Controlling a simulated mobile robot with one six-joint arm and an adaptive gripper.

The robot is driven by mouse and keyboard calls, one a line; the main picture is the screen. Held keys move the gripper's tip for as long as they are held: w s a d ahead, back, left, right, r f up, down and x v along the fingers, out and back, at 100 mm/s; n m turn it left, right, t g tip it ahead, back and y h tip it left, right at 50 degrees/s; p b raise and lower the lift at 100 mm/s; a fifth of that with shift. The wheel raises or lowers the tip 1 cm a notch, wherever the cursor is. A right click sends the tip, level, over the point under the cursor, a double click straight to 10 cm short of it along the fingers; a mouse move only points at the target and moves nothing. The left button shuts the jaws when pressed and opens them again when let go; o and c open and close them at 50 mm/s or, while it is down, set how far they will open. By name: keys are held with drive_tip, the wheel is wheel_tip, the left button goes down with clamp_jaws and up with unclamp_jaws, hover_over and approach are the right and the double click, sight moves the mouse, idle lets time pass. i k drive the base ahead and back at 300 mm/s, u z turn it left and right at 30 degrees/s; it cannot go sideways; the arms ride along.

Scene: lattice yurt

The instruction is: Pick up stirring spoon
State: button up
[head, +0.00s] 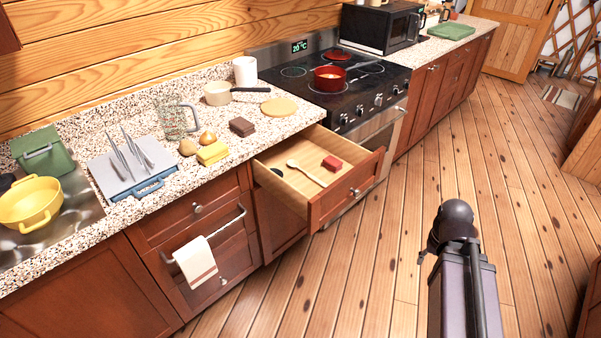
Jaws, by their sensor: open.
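The stirring spoon (309,174) is pale and lies flat inside an open drawer (296,206), its rounded bowl toward the back left and its handle pointing to the front right. A small red block-like item (332,163) lies in the same drawer to the right of the spoon, apart from it. A dark item (276,172) shows at the drawer's left side, partly hidden by the drawer wall. Part of my dark arm rises at the lower right, over the floor and well apart from the drawer. My gripper's fingers do not show.
The counter (245,136) above holds a pan (218,93), a round board (279,107), a glass pitcher (172,119) and food. The stove (345,90), with a red pot (329,79), stands right of the drawer. The wooden floor in front is clear.

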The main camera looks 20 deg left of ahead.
sight(294, 164)
drive_tip(key=u, duration=0.5)
drive_tip(key=i, duration=1.05)
drive_tip(key=u, duration=0.4)
